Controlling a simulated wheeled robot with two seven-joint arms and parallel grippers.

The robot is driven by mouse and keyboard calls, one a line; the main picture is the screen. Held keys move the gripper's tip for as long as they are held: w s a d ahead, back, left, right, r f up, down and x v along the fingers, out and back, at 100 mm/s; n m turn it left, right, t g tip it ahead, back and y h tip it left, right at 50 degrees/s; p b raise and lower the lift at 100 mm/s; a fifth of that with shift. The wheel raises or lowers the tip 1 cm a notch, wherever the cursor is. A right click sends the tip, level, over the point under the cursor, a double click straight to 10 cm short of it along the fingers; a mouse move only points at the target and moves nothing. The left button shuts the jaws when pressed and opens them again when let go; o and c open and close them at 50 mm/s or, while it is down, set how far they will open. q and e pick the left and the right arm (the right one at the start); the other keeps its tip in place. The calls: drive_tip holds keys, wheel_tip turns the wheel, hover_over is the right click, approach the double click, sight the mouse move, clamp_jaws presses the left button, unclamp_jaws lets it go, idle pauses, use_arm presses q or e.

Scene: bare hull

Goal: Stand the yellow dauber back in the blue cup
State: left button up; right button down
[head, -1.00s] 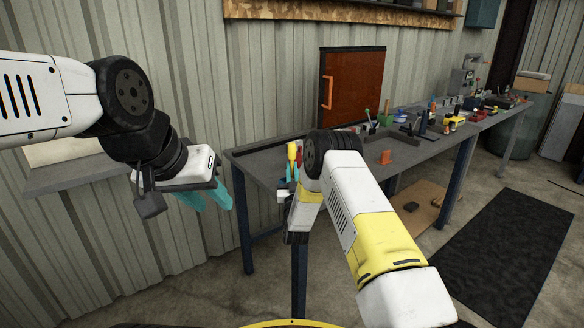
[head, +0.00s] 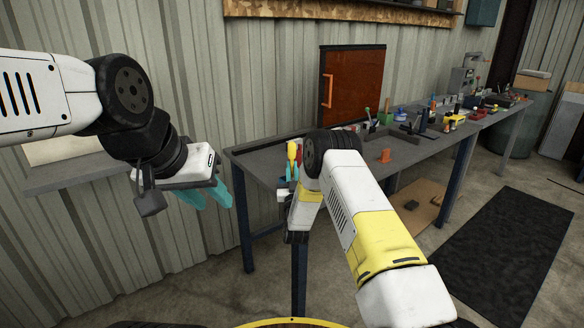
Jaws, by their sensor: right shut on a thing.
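The yellow dauber (head: 292,150) stands roughly upright at the near left end of the long bench, its yellow top showing above my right gripper. My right gripper (head: 291,172) has teal fingers and is shut on the dauber; my own wrist hides much of the grip and the dauber's lower part. I cannot make out the blue cup; my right arm covers part of the bench there. My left gripper (head: 207,195) hangs open and empty left of the bench, its teal fingers pointing down.
A red thing (head: 299,152) shows just right of the dauber. The grey bench (head: 262,160) runs away to the right, with an orange block (head: 385,156) and many small items farther along. A red-brown cabinet door (head: 352,85) is behind. A black mat (head: 500,255) lies on the floor.

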sight(292, 150)
drive_tip(key=shift+f, duration=0.4)
drive_tip(key=c, duration=0.9)
unclamp_jaws()
drive_tip(key=shift+r, duration=0.1)
drive_tip(key=shift+r, duration=4.4)
